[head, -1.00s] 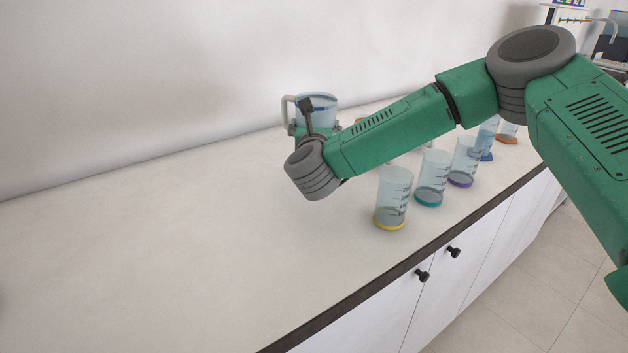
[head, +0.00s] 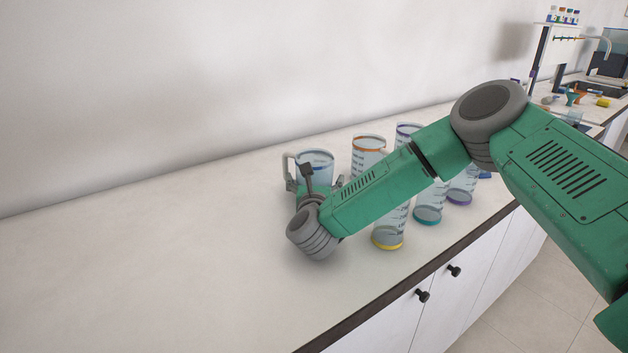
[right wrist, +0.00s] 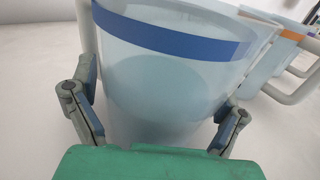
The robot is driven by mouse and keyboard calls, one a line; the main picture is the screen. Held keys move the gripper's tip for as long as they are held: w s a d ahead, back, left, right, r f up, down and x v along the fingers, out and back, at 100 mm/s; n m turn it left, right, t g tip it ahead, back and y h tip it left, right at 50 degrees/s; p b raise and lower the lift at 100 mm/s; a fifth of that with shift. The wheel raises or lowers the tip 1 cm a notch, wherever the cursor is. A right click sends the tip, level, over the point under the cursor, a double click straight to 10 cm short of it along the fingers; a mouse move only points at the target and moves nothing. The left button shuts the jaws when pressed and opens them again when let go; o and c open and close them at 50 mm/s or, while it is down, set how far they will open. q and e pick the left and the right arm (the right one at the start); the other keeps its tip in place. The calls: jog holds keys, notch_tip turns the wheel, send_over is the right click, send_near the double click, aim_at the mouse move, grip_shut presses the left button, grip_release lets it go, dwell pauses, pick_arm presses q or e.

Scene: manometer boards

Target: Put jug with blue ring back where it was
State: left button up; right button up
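The clear jug with the blue ring (head: 316,163) is upright at the left end of the group of vessels in the head view, its white handle on the left. In the right wrist view the jug (right wrist: 172,85) fills the middle, its blue band near the top. My left gripper is not in view.
An orange-ringed jug (head: 368,147) stands just right of the held jug. Cylinders with yellow (head: 388,242), teal (head: 428,215) and purple (head: 461,196) bases stand along the front edge. The counter's left side (head: 150,265) is clear. A wall runs behind.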

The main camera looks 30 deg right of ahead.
jog(key=shift+d, duration=0.15)
jog(key=v, duration=1.2)
dwell(0.3)
